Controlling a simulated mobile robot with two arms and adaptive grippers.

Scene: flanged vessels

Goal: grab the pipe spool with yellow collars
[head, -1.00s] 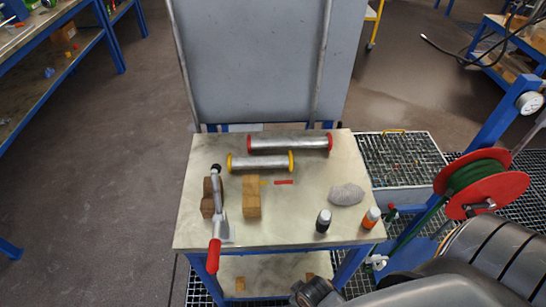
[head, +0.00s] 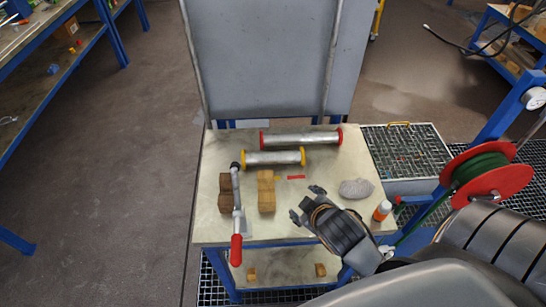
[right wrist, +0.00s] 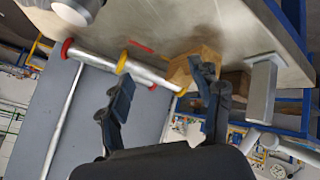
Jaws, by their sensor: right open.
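The pipe spool with yellow collars (head: 273,158) lies on its side on the table, a grey metal tube with a yellow collar at each end. It also shows in the right wrist view (right wrist: 150,73), between and beyond my fingers. Just behind it lies a longer spool with red collars (head: 300,139). My right gripper (head: 306,203) is open and empty above the front right part of the table, in front of the yellow-collared spool and apart from it. The right gripper's two fingers (right wrist: 165,88) stand wide apart in the wrist view. My left gripper is not in view.
Wooden blocks (head: 266,192) and a red-handled tool (head: 237,208) sit front left on the table (head: 212,165). A grey stone (head: 356,188) and an orange bottle (head: 382,211) are at the right. A red strip (head: 296,177) lies mid-table. A grey panel (head: 265,60) stands behind.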

